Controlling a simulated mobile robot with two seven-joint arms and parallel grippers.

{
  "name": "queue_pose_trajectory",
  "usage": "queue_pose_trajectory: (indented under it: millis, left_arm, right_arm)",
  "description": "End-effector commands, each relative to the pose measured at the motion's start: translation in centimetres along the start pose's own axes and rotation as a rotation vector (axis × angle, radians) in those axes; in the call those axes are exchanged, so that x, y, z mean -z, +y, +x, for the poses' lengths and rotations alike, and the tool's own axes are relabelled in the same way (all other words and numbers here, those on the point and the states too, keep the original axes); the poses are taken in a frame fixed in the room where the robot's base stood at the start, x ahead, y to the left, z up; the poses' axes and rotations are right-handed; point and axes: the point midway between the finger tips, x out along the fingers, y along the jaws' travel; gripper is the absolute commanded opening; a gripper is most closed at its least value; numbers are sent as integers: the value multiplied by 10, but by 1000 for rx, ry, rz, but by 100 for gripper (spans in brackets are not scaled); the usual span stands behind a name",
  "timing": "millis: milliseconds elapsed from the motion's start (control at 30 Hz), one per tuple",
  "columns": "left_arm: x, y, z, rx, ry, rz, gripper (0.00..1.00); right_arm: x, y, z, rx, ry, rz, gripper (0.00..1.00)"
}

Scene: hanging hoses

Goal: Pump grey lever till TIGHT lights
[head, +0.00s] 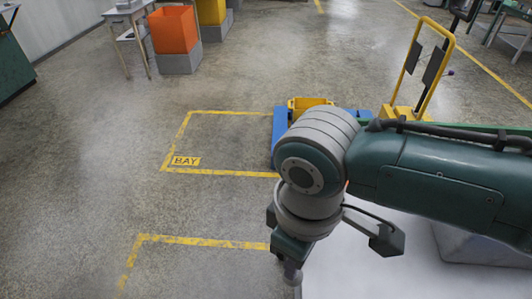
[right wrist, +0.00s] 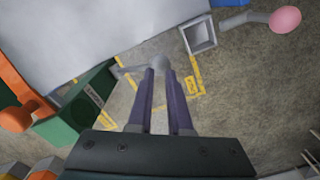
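The grey lever (right wrist: 133,68) shows in the right wrist view as a thin rod ending in a round grey knob. The knob sits between the tips of my right gripper (right wrist: 161,74), whose two dark fingers lie close on either side of it with a narrow gap behind. In the head view my right gripper (head: 291,262) points down beside the white surface, with a small grey knob at its tip. A green box (right wrist: 75,112) with a pale label stands left of the lever in the right wrist view. I cannot make out a TIGHT light. My left gripper is out of view.
A pink ball on a grey rod (right wrist: 285,19), a hollow grey square post (right wrist: 199,36) and an orange handle (right wrist: 17,117) are around the gripper. The white surface (head: 385,265) lies under my arm. A yellow-framed cart (head: 452,60) stands behind.

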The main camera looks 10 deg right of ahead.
Motion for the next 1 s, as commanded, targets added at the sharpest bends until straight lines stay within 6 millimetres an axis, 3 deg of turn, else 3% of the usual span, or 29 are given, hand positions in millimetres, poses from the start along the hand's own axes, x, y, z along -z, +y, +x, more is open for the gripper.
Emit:
queue_pose_trajectory:
  millis: [467, 1000]
  left_arm:
    - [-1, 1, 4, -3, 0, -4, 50]
    - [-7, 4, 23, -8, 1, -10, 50]
  right_arm:
    - [-1, -1, 5, 1, 0, 0, 18]
    - [-6, -11, 41, 1, 0, 0, 18]
